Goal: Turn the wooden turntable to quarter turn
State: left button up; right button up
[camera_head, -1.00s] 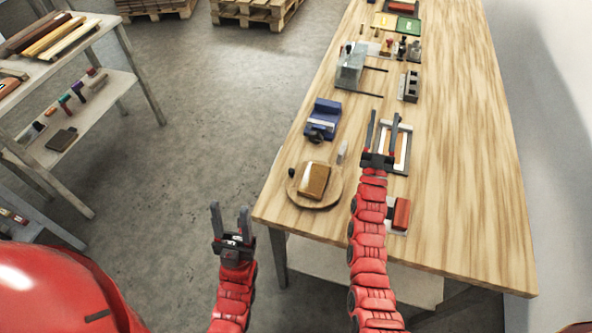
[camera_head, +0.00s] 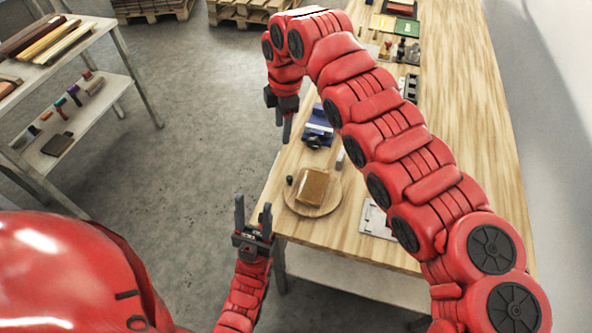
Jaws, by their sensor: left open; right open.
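The round wooden turntable (camera_head: 329,206) lies on the workbench near its front left corner. A brown block with a pale side (camera_head: 312,187) sits on it. A small dark knob (camera_head: 289,180) stands at the turntable's left rim. My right gripper (camera_head: 283,128) points down, open and empty, beyond the bench's left edge, above and left of the turntable in the picture. My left gripper (camera_head: 253,215) is open and empty, pointing up, off the bench's front left corner and lower left of the turntable. Neither gripper touches the turntable.
A blue vise-like tool (camera_head: 318,128) stands just behind the turntable, with a small light block (camera_head: 340,160) between them. My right arm hides much of the bench's middle. A shelf rack (camera_head: 110,80) stands at the left, with open floor between.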

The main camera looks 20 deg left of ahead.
aim_at(289, 177)
jog(key=shift+h, duration=0.5)
jog(key=f+p, duration=0.1)
jog(key=f, duration=0.4)
jog(key=s+d+f+p, duration=0.1)
jog(key=f+p, duration=0.1)
jog(key=f, duration=0.3)
jog(key=f+p, duration=0.1)
jog(key=f, duration=0.4)
jog(key=shift+s+d+f+p, duration=0.2)
jog(key=shift+s+d+p, duration=0.1)
jog(key=shift+s+p, duration=0.1)
jog(key=shift+d+f, duration=0.1)
jog(key=shift+f, duration=0.45)
jog(key=shift+w, duration=0.1)
grip_shut()
